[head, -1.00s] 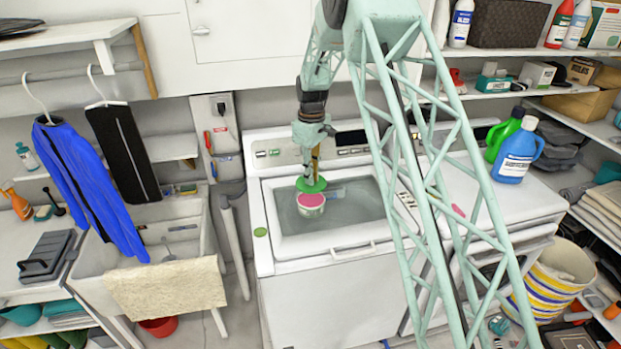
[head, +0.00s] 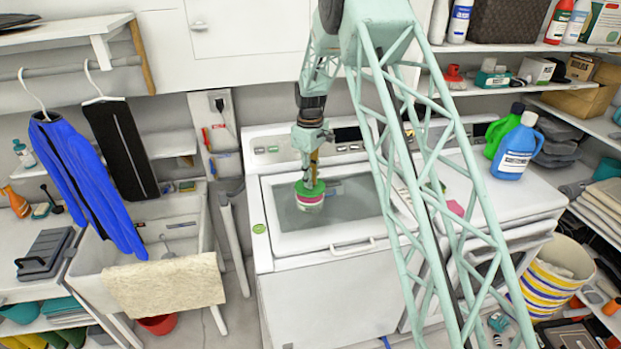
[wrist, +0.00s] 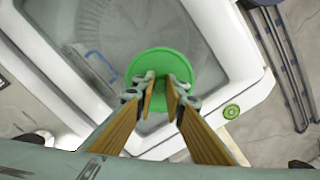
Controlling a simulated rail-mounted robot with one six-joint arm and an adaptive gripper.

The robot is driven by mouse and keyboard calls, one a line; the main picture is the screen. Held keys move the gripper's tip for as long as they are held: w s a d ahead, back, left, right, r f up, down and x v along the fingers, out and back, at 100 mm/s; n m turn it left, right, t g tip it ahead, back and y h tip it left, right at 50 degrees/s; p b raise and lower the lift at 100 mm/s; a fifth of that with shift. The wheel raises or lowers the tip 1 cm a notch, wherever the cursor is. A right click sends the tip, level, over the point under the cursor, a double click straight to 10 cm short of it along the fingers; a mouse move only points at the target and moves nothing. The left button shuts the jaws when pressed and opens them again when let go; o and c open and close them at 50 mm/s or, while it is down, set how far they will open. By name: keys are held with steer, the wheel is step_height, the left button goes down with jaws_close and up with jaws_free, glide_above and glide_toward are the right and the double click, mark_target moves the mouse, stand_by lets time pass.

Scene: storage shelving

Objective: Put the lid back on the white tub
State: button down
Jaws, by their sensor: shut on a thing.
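The white tub (head: 309,205) stands on the glass top of the washing machine, with a band of pink showing at its upper edge. The round green lid (head: 301,188) is over the tub's mouth, very close to or touching the rim; I cannot tell whether it is seated. My gripper (head: 313,181) points down from above and is shut on the lid's middle. In the wrist view, the lid (wrist: 165,55) hides the tub entirely, and my gripper (wrist: 168,84) has its fingers close together at the lid's centre.
The washing machine (head: 285,255) has a raised frame around its glass top. A small green disc (head: 259,228) is on its left edge. Blue (head: 517,150) and green (head: 503,130) bottles stand on the right machine. A sink (head: 185,238) is to the left.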

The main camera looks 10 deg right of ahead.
steer(key=shift+f+b, duration=0.7)
steer(key=shift+f, duration=0.7)
steer(key=shift+f+b, duration=0.25)
steer(key=shift+b, duration=0.45)
stand_by(2.5)
stand_by(0.4)
steer(key=c, duration=2.1)
jaws_free()
steer(key=shift+r, duration=0.2)
steer(key=shift+r+p, duration=1.1)
steer(key=shift+r, duration=2.2)
